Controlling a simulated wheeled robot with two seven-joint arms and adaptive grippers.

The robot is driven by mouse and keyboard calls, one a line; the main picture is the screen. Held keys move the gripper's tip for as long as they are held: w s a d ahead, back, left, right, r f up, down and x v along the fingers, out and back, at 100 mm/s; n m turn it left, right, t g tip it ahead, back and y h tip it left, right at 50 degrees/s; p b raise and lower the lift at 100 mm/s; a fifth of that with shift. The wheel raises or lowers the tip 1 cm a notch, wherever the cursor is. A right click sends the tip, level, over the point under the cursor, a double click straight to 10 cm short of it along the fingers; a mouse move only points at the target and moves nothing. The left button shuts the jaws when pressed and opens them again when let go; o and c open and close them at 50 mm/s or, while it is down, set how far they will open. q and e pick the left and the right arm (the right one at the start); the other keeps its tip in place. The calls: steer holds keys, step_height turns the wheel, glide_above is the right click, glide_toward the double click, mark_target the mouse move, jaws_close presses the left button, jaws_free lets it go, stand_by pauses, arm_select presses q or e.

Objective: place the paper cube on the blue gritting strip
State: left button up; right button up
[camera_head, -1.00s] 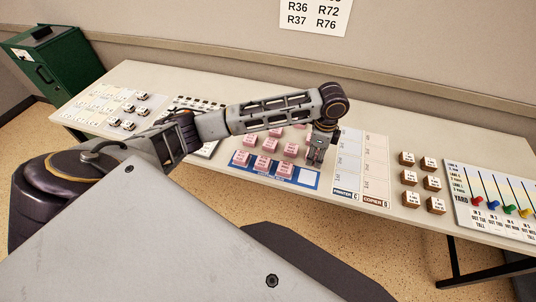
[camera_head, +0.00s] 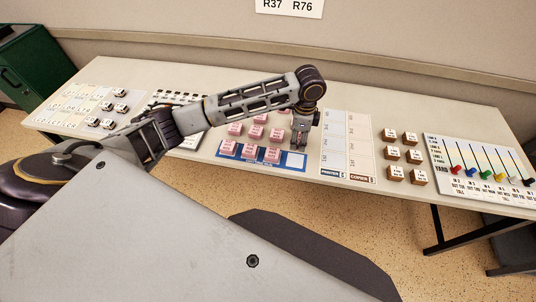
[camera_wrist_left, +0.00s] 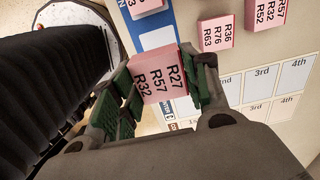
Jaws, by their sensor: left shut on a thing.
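My left gripper (camera_head: 300,138) is just above the table at the right end of the blue strip (camera_head: 295,161). In the left wrist view its green-padded fingers are shut on a pink cube (camera_wrist_left: 158,75) marked R27, R57, R32. The held cube overlaps the view of the strip (camera_wrist_left: 148,20), and I cannot tell if it touches the surface. Several pink cubes stand along the strip's left and middle part. A white cell shows bare at its right end. My right gripper is not in view.
More loose pink cubes (camera_head: 256,132) stand behind the strip. Right of it lie the printer and copier cards (camera_head: 347,145), brown cubes (camera_head: 395,173) and a board with coloured sliders (camera_head: 470,160). White pieces (camera_head: 108,123) stand at the left.

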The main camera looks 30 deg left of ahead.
arm_select(q)
glide_above(295, 160)
steer(key=shift+s+f, duration=0.1)
steer(key=shift+f, duration=3.05)
steer(key=shift+f, duration=1.85)
steer(key=shift+f, duration=0.1)
steer(key=o, duration=1)
step_height(295, 160, up, 12)
steer(key=shift+r, duration=0.15)
